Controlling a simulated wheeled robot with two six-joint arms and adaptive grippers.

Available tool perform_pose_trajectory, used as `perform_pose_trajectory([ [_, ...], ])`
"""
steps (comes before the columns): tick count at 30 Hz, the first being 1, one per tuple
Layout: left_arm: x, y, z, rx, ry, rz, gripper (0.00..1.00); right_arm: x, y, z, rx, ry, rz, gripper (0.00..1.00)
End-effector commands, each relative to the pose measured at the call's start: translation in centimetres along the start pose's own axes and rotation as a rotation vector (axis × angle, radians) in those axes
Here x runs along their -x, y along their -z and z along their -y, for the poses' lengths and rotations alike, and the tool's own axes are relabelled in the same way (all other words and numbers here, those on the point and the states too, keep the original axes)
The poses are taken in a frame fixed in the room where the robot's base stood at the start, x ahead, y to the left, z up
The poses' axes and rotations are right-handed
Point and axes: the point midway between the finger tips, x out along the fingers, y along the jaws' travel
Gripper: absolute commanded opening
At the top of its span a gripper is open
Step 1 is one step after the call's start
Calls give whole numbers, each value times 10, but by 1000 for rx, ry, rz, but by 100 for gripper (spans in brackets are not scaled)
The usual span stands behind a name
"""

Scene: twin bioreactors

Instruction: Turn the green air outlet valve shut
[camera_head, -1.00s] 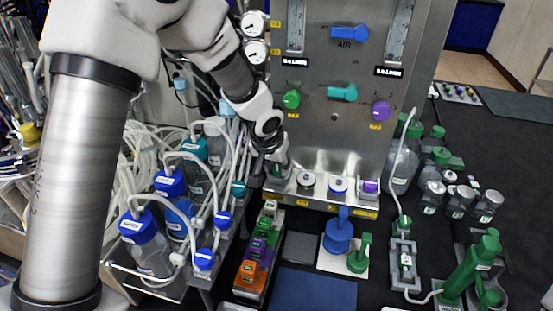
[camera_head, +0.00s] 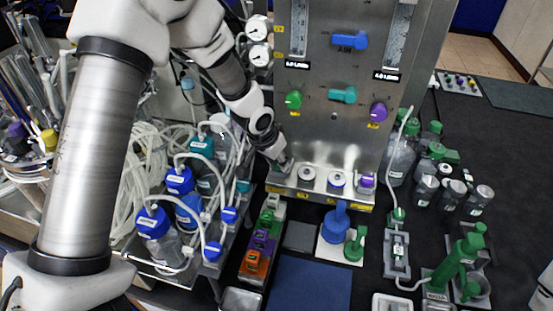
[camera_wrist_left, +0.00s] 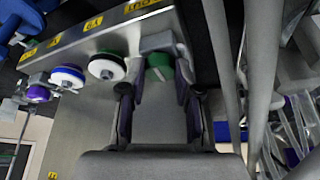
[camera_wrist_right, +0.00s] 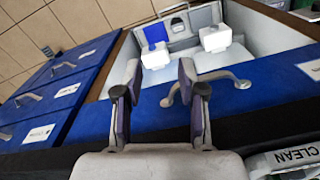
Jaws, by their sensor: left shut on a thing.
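In the left wrist view, the two fingers of my left gripper (camera_wrist_left: 158,88) close around a green knob (camera_wrist_left: 160,68), the green air outlet valve, under the steel ledge. In the head view, my left gripper (camera_head: 281,163) is at the left end of that ledge, and the valve there is mostly hidden by it. My right gripper (camera_wrist_right: 160,92) shows only in its wrist view. Its fingers are apart with nothing between them, in front of a blue cabinet front with a grey handle (camera_wrist_right: 206,84).
Beside the held knob sit a green-ringed white knob (camera_head: 306,173), a blue-ringed one (camera_head: 337,180) and a purple one (camera_head: 367,181). Another green knob (camera_head: 293,100) is higher on the panel. Blue-capped bottles (camera_head: 154,222) and tubing stand left of the ledge. Green-capped bottles stand right.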

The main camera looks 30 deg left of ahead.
Motion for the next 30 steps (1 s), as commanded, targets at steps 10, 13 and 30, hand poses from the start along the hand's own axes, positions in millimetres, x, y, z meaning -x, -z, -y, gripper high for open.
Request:
perform_pose_trajectory([
  [10, 0, 0, 0, 0, 0, 1, 58, 0, 0, 0, 0, 0, 0, 40],
  [13, 2, 0, 0, 0, 0, 0, 58, 0, 0, 0, 0, 0, 0, 40],
  [30, 113, 2, 0, 0, -1, -1, 58, 0, 0, 0, 0, 0, 0, 40],
])
